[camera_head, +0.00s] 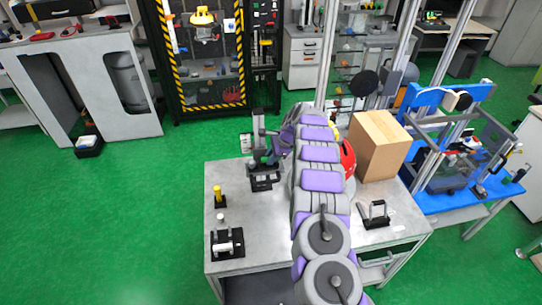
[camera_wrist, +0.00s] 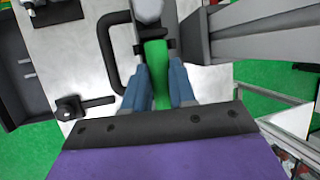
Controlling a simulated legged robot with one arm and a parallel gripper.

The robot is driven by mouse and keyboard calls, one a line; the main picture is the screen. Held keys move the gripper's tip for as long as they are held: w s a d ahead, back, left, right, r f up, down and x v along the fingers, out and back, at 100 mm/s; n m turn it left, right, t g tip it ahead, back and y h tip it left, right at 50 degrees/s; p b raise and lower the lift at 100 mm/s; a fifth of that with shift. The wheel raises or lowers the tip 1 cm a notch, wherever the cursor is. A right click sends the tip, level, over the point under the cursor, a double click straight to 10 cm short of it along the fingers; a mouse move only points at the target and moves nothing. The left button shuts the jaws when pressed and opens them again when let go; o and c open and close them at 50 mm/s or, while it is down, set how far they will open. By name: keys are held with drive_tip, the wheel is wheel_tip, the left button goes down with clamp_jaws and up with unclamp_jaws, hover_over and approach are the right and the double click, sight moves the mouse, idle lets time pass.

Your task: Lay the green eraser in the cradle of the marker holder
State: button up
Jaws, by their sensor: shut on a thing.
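In the wrist view, my gripper (camera_wrist: 160,76) has its two blue fingers closed on the sides of the green eraser (camera_wrist: 160,92), which runs lengthwise between them. The eraser's far end reaches black prongs of a dark fixture (camera_wrist: 140,47), which looks like the marker holder's cradle. I cannot tell whether the eraser rests on it or hovers just above. In the head view, my gripper (camera_head: 275,142) is beside an upright dark stand (camera_head: 259,128) with a black base on the table; my arm hides part of it, and the eraser is barely visible there.
The grey table (camera_head: 238,200) also bears a yellow-topped peg (camera_head: 218,196), a black block with a pale roller (camera_head: 228,243), a black-handled fixture (camera_head: 375,214) and a cardboard box (camera_head: 378,145). A blue bench (camera_head: 440,198) stands right. The table's left part has bare room.

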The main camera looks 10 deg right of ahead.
drive_tip(key=o, duration=1)
drive_tip(key=shift+r+p, duration=2.1)
drive_tip(key=shift+r, duration=1.4)
